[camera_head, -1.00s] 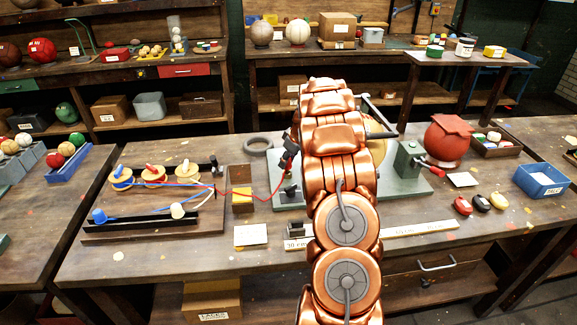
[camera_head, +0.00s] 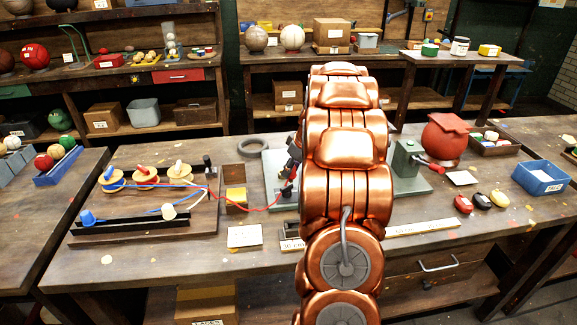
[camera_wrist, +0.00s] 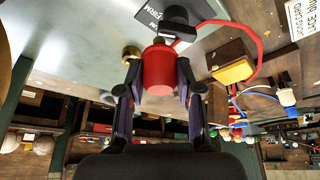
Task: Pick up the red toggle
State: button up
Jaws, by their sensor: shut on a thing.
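In the wrist view the red toggle (camera_wrist: 158,72), a short red cylinder, sits between the two fingers of my gripper (camera_wrist: 158,88), which is shut on it. A dark piece (camera_wrist: 176,22) shows just beyond it. A red cord (camera_wrist: 258,48) loops from near there toward the right. In the head view my copper-coloured arm hides most of the gripper and the toggle. There the red cord (camera_head: 256,208) runs from the spool board (camera_head: 150,215) to beside my arm.
A grey-green plate (camera_head: 278,190) lies under and behind my arm. A wooden box with a yellow block (camera_head: 236,195) stands left of it. A red ball-shaped thing (camera_head: 445,138) and a blue bin (camera_head: 540,177) are to the right.

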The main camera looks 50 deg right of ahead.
jog(key=s+a+b, duration=0.2)
jog(key=s+a, duration=0.1)
jog(key=s, duration=0.3)
jog(key=shift+s+a+r, duration=0.15)
jog(key=shift+s+r, duration=0.1)
jog(key=shift+r, duration=0.05)
